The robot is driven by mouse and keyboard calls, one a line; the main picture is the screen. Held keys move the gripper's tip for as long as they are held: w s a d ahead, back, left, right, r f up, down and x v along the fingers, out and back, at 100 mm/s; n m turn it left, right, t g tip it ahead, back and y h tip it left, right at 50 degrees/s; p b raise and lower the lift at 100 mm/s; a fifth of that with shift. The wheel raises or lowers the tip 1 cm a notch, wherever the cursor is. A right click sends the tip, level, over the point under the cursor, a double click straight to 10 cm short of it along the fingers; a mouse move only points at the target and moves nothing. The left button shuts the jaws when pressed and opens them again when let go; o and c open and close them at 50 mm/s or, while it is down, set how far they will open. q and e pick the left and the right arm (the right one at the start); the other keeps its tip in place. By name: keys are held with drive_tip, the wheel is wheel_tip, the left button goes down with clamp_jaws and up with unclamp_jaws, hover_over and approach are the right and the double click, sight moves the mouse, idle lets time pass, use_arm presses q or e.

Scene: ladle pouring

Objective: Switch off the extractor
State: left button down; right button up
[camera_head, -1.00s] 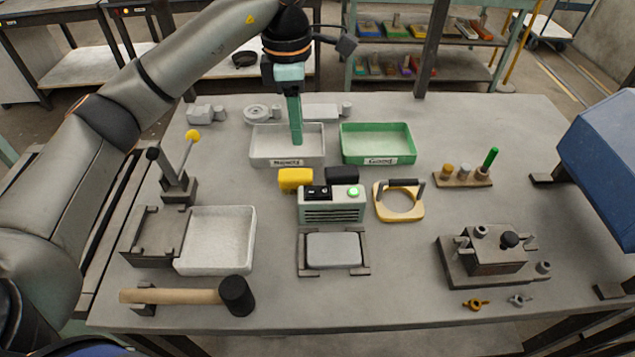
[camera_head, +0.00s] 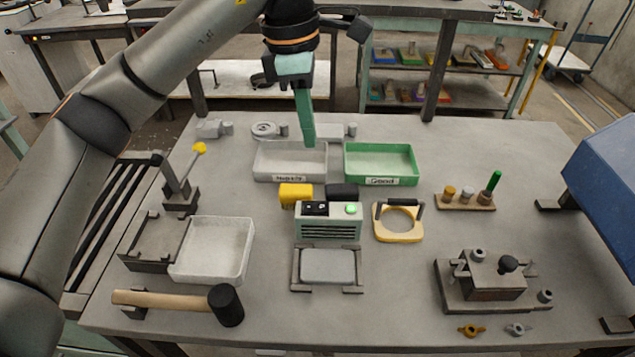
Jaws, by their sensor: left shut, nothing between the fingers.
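The extractor looks to be the small box (camera_head: 329,222) in the middle of the table, with a slatted front, a black rocker switch (camera_head: 315,208) on its top left and a lit green button (camera_head: 352,208) on its top right. A yellow block and a black block stand right behind it. My right gripper is not in view.
A grey tray (camera_head: 290,175) and a green tray (camera_head: 381,179) stand behind the box. A yellow ring with a handle (camera_head: 399,225) is close on its right. A lever with a yellow knob (camera_head: 199,148), a white tray (camera_head: 214,275) and a mallet (camera_head: 226,305) are on the left.

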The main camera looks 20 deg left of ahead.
sight(321, 206)
use_arm(q)
drive_tip(key=f, duration=0.4)
drive_tip(key=d+f, duration=0.1)
drive_tip(key=f, duration=0.8)
drive_tip(key=shift+w+d+f, duration=0.2)
drive_tip(key=shift+d+f, duration=0.1)
drive_tip(key=shift+f, duration=0.15)
drive_tip(key=shift+d+f, duration=0.1)
drive_tip(key=shift+f, duration=0.2)
drive_tip(key=shift+r, duration=0.1)
